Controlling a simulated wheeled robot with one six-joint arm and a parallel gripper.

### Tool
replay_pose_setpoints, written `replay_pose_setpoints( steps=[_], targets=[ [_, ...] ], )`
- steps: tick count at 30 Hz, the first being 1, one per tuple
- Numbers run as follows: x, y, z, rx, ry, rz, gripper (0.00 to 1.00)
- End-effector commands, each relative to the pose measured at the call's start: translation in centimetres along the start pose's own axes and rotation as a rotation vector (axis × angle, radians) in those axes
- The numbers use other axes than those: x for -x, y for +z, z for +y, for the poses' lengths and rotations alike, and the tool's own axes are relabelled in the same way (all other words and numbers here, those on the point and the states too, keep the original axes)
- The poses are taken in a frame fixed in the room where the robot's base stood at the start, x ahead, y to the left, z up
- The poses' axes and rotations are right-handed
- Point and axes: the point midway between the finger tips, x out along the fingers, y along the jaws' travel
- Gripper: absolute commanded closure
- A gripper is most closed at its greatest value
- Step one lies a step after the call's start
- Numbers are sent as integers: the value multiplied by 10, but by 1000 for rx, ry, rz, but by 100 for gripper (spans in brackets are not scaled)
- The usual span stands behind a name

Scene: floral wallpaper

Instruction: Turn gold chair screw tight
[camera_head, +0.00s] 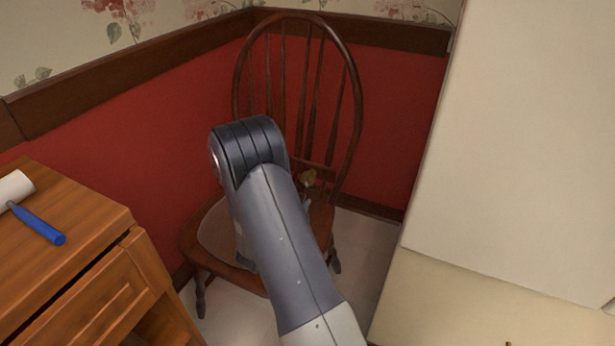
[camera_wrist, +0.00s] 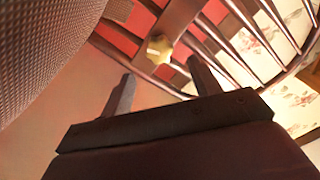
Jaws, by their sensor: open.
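A wooden spindle-back chair (camera_head: 352,130) stands in the corner, with a seat cushion (camera_head: 215,240). The gold screw (camera_head: 308,177) sticks out low on the chair's back, just right of my arm. In the wrist view the gold screw (camera_wrist: 160,48) sits on a wooden rail of the chair (camera_wrist: 178,22). My gripper (camera_wrist: 161,69) is open and empty, with its two fingers apart and the screw just beyond the gap between their tips. I see no contact with the screw. In the head view my arm hides most of the gripper and part of the seat.
A wooden cabinet (camera_head: 75,235) with a drawer stands at the left. A blue-handled tool with a white head (camera_head: 38,225) lies on its top. A large cream panel (camera_head: 520,130) closes off the right side. In the wrist view the patterned cushion (camera_wrist: 45,45) fills the upper left.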

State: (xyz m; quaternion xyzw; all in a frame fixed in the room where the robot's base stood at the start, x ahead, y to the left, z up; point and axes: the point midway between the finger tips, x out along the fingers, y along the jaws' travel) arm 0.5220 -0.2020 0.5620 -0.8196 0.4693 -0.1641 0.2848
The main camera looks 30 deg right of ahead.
Motion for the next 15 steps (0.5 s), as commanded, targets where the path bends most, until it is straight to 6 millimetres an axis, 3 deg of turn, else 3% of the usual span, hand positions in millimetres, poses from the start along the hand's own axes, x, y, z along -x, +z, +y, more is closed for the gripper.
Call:
replay_pose_setpoints(
  steps=[9,15],
  targets=[
    [-62,0,2,-2,2,3,41],
    [-83,0,1,-1,0,0,41]
  ],
)
